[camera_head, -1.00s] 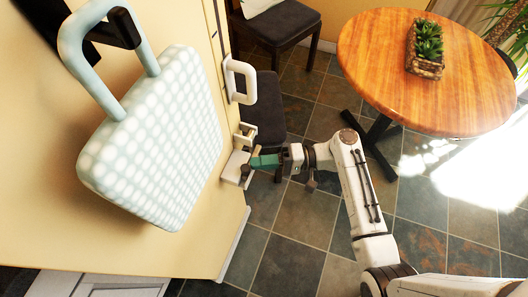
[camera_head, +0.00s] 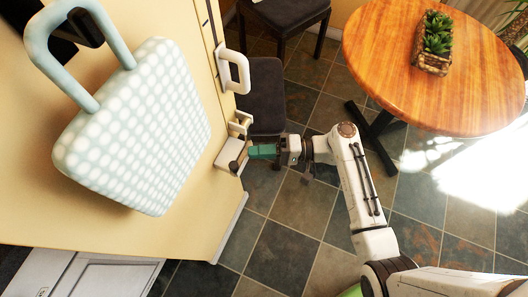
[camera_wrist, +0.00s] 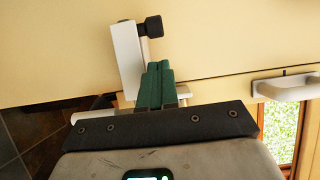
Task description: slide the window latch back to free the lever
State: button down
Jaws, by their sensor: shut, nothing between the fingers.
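The window latch is a white block (camera_head: 229,153) with a dark round knob (camera_head: 234,167) on a cream panel, left of my gripper in the head view. In the wrist view the white latch block (camera_wrist: 124,58) stands just left of the green fingertips, and its dark knob (camera_wrist: 153,26) is beyond them. My gripper (camera_head: 252,152) has green fingers pressed together with nothing between them; they also show in the wrist view (camera_wrist: 158,68). The tips are close beside the block; I cannot tell whether they touch it. I cannot clearly make out which part is the lever.
A white bracket (camera_head: 240,123) and a white D-shaped handle (camera_head: 233,70) sit further along the panel edge. A pale dotted bag (camera_head: 140,125) hangs left of the latch. A round wooden table (camera_head: 440,95) with a plant (camera_head: 434,43) stands right. Tiled floor lies open below.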

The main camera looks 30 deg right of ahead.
jog(key=v, duration=1)
jog(key=shift+d+b, duration=0.35)
jog(key=shift+b, duration=0.05)
jog(key=shift+w, duration=0.15)
jog(key=s+a+f+n+g+h+p, duration=0.25)
jog(key=s+f+g+h, duration=0.3)
jog(key=s+h, duration=0.35)
jog(key=s+d+r+n+g+h+p, duration=0.1)
jog(key=s+d+r+n+h+p, duration=0.1)
jog(key=s+d+r+h, duration=0.3)
notch_tip(320, 180, up, 4)
jog(key=shift+s+d+f+g+h+p, duration=0.2)
jog(key=shift+s+d+g+h+p, duration=0.15)
jog(key=shift+s+h, duration=0.8)
